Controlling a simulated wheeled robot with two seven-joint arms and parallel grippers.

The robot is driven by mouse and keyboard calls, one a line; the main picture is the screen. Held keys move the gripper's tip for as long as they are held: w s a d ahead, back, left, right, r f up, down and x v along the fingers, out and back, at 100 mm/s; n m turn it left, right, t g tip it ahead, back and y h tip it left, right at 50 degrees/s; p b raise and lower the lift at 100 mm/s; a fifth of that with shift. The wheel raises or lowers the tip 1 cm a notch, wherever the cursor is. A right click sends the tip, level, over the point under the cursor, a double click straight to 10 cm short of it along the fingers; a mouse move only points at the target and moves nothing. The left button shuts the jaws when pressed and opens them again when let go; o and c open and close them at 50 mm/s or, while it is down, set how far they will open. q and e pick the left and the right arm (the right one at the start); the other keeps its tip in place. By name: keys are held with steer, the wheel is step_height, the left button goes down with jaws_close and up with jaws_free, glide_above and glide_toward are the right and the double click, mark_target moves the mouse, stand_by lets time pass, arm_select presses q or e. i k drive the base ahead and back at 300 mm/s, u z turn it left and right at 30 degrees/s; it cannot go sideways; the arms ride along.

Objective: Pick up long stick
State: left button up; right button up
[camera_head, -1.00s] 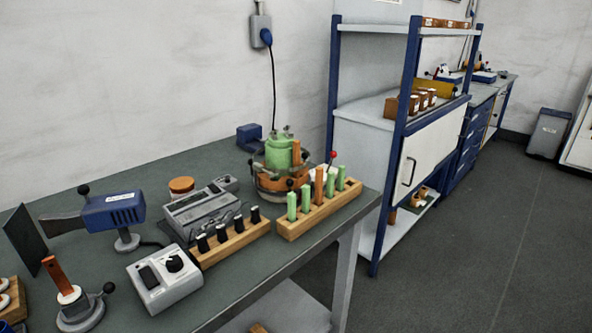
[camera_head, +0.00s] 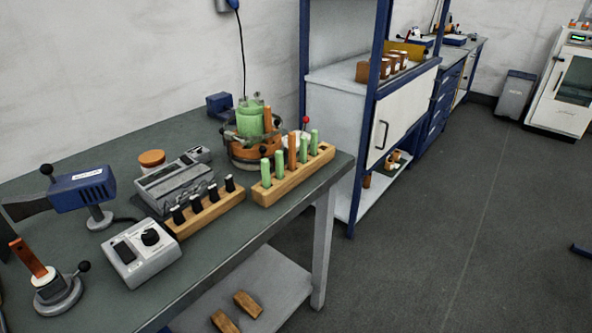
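I cannot tell which thing the task calls the long stick. A wooden rack (camera_head: 300,182) near the table's right end holds several upright green sticks (camera_head: 279,165) and one copper-brown stick (camera_head: 292,152). Another copper-brown stick (camera_head: 267,119) stands upright at the green jar (camera_head: 249,120) behind the rack. A copper strip (camera_head: 28,257) leans in a small round stand (camera_head: 58,296) at the lower left. Neither of my grippers is in view.
A grey box with knobs (camera_head: 142,252), a block with several black-topped pieces (camera_head: 205,212), a grey instrument (camera_head: 173,187) and a blue device (camera_head: 83,190) crowd the table (camera_head: 225,255). A blue-framed shelf (camera_head: 370,110) stands behind right. The floor (camera_head: 450,240) at right is mostly clear.

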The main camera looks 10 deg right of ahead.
mark_target(268, 117)
steer(key=z, duration=1.65)
steer(key=i, duration=2.15)
steer(key=u, duration=3.35)
